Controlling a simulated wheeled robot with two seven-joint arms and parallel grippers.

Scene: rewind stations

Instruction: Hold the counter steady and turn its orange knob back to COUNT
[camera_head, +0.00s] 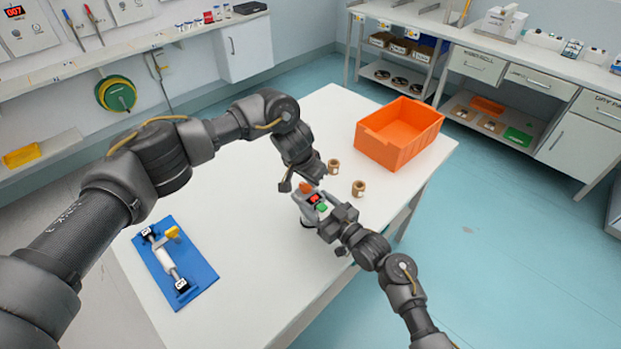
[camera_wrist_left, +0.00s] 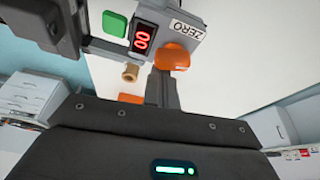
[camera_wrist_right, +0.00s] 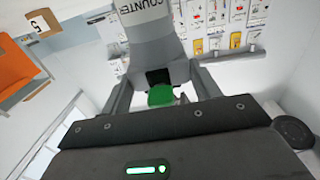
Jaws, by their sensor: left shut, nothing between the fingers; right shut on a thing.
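The counter (camera_head: 314,204) is a grey device held above the white table, with a red display, a green button and an orange knob (camera_head: 306,188). In the left wrist view its display (camera_wrist_left: 142,38) reads 00, and the knob (camera_wrist_left: 173,57) sits beside a ZERO label. My right gripper (camera_head: 334,218) is shut on the counter; the right wrist view shows the fingers on either side of its grey body (camera_wrist_right: 156,45). My left gripper (camera_head: 312,181) is shut and empty, its fingertips (camera_wrist_left: 161,85) right at the knob. I cannot tell whether they touch it.
An orange bin (camera_head: 398,135) and two small tan pieces (camera_head: 358,188) (camera_head: 334,166) are on the table beyond the counter. A blue mat (camera_head: 172,268) with a fixture lies at the left. The table's middle left is clear. Shelves and cabinets line the walls.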

